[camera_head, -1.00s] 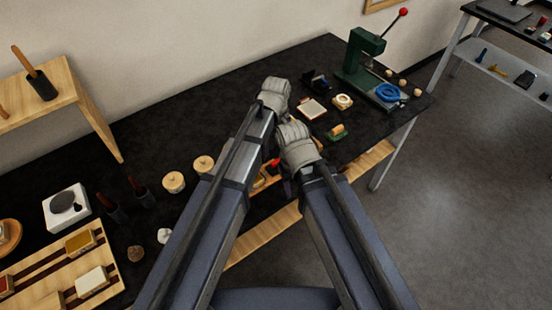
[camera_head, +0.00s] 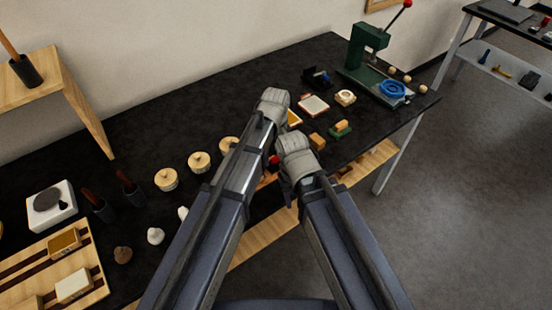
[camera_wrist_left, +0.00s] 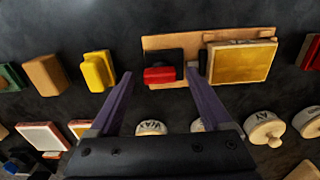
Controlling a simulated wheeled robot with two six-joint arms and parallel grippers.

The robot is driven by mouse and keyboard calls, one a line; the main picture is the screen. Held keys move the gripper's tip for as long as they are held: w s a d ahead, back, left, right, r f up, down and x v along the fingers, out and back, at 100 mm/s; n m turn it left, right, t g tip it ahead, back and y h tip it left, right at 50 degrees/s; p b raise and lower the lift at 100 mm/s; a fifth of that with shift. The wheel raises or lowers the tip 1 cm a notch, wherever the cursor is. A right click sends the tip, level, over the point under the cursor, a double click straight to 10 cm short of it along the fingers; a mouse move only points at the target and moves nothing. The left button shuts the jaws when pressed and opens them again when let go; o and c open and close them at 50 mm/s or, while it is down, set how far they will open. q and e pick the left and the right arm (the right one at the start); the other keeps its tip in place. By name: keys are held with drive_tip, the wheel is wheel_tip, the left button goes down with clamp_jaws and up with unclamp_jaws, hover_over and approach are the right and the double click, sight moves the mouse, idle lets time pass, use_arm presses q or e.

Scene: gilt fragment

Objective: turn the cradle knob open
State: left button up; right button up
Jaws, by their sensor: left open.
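The cradle appears in the left wrist view as a wooden board (camera_wrist_left: 222,33) with a gold panel (camera_wrist_left: 240,62) on its right. A red knob (camera_wrist_left: 160,75) with a black mount sits on its left part. My left gripper (camera_wrist_left: 159,77) is open, one purple finger on each side of the knob in the picture; contact cannot be told. In the head view a small red spot (camera_head: 274,160) shows between my arms, with most of the cradle hidden. My right gripper's wrist (camera_head: 295,146) is beside the left wrist (camera_head: 273,104); its fingertips are mostly hidden.
A yellow block (camera_wrist_left: 98,71) and a brown block (camera_wrist_left: 45,74) lie left of the cradle in the wrist view. Lidded pots (camera_head: 199,162) stand left of my arms. A green press (camera_head: 364,50) stands at the far right of the dark bench (camera_head: 260,75).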

use_arm(q)
clamp_jaws()
idle(0.7)
drive_tip(key=m, duration=0.9)
drive_tip(key=shift+m, duration=0.3)
drive_tip(key=m, duration=0.4)
drive_tip(key=shift+m, duration=2.1)
